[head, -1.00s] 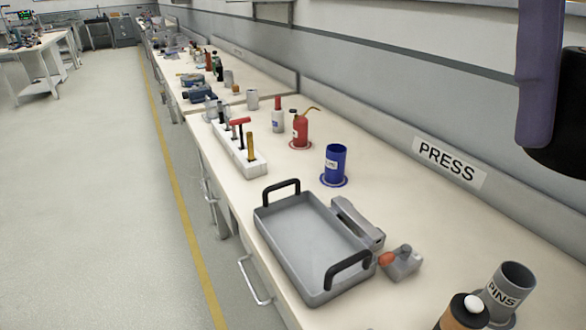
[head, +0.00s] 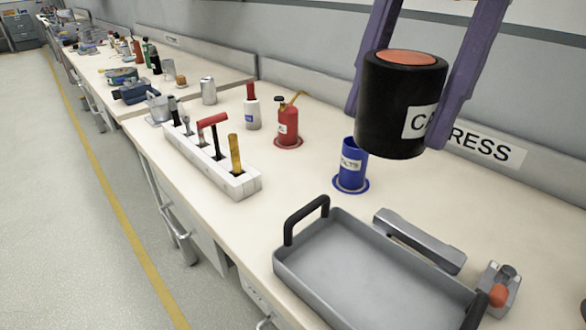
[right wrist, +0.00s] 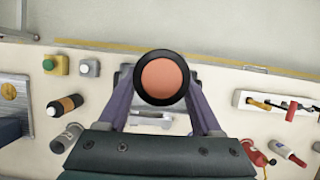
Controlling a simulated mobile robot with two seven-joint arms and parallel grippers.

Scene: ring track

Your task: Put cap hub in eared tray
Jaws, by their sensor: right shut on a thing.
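The cap hub (head: 378,118) is a black cylinder with an orange top and a white label with partly hidden letters. My right gripper (head: 403,120) is shut on it, one purple finger on each side, and holds it upright in the air. The hub also shows from above in the right wrist view (right wrist: 163,80). The eared tray (head: 345,262) is a shallow grey tray with two black handles, on the bench at the lower right of the head view. It looks empty, and its near part is cut off. My left gripper is not in view.
A blue bolts cup (head: 351,167) stands behind the tray. A white tool block (head: 207,160), a red oil can (head: 288,127) and a white bottle (head: 252,112) stand farther left.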

